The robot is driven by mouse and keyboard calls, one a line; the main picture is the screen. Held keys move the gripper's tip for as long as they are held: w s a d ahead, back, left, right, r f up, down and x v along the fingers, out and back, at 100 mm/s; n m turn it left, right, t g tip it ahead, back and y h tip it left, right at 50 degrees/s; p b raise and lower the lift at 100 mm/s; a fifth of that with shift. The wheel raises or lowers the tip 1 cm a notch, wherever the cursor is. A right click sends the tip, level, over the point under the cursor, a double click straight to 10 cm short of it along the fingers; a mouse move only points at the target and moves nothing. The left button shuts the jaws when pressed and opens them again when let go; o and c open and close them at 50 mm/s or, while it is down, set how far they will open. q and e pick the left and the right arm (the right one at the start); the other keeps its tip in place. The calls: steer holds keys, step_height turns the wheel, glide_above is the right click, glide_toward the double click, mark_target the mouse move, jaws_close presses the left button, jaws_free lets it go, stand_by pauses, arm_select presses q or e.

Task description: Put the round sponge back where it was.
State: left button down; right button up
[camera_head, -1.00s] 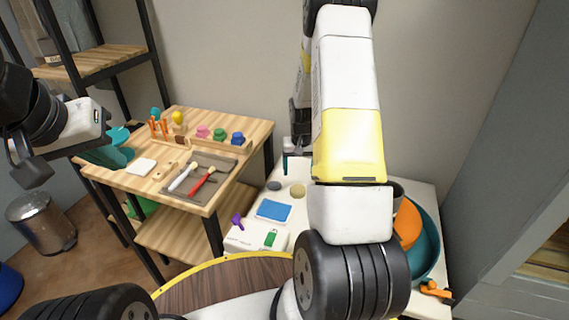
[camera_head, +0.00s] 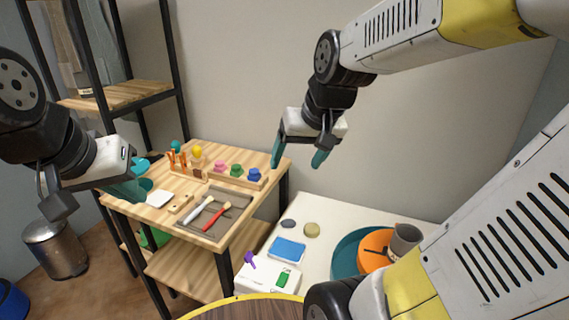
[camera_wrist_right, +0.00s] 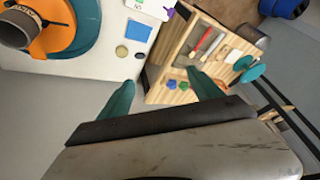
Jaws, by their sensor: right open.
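The round sponge (camera_head: 311,229) is a small tan disc lying flat on the white table, right of a dark grey disc. It also shows in the right wrist view (camera_wrist_right: 122,52). My right gripper (camera_head: 297,163) is open and empty, in the air above and behind the white table, well apart from the sponge. In its wrist view the two teal fingers are spread wide with nothing between them. My left gripper (camera_head: 92,198) hangs at the left, near the wooden workbench's left edge. Its fingers look apart, with nothing seen between them.
The dark grey disc (camera_head: 287,223), a blue sponge block (camera_head: 287,249) and a teal basin (camera_head: 345,258) with an orange bowl (camera_head: 375,247) and grey cup (camera_head: 403,238) share the white table (camera_head: 330,212). The wooden workbench (camera_head: 262,172) holds a tool tray and colored knobs.

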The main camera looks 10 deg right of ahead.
steer(key=s+a+r+n, duration=0.1)
steer(key=s+a+r, duration=0.1)
steer(key=s, duration=0.5)
steer(key=shift+s+t+y, duration=0.3)
steer(key=shift+t, duration=0.1)
steer(key=shift+a, duration=0.1)
stand_by(0.5)
